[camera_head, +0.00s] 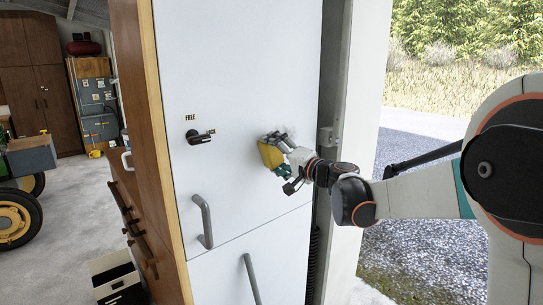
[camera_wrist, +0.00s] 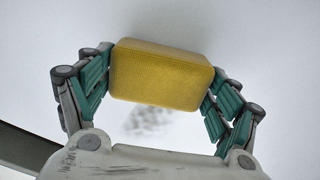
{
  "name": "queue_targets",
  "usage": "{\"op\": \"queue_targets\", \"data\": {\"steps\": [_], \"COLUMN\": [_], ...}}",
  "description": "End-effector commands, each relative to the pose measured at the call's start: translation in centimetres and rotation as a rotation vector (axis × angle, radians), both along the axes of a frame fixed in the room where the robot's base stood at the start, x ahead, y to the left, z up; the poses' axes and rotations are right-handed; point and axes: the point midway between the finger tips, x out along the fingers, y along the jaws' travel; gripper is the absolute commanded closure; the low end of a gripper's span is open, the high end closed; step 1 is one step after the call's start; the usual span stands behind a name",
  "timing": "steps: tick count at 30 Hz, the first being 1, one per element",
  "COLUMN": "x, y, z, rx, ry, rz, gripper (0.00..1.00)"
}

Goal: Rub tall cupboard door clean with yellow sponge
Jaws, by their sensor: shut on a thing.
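My gripper (camera_head: 276,152) is at the right part of the door, shut on the yellow sponge (camera_head: 270,155). In the wrist view the sponge (camera_wrist: 160,73) is a yellow block between the two green-padded fingers, in front of the white door (camera_wrist: 250,40). A grey smudge (camera_wrist: 148,121) shows on the door below the sponge. I cannot tell whether the sponge touches the door.
A lower white door with its own bar handle (camera_head: 252,278) is below. Wooden drawers (camera_head: 137,215) stand on the cupboard's left side, with an open box (camera_head: 117,277) on the floor. A green tractor (camera_head: 20,190) is at far left. A door frame (camera_head: 362,130) and gravel are on the right.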

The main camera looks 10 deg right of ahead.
Motion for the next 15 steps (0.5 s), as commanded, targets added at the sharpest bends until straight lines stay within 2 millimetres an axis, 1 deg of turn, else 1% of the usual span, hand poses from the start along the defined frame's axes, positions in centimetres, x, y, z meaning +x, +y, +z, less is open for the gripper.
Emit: {"op": "queue_targets", "data": {"steps": [10, 15], "x": [1.5, 1.9], "y": [-2.2, -2.7], "z": [0.0, 0.0], "rx": [0.000, 0.000], "ry": [0.000, 0.000], "rz": [-0.002, 0.000], "gripper": [0.48, 0.48]}}
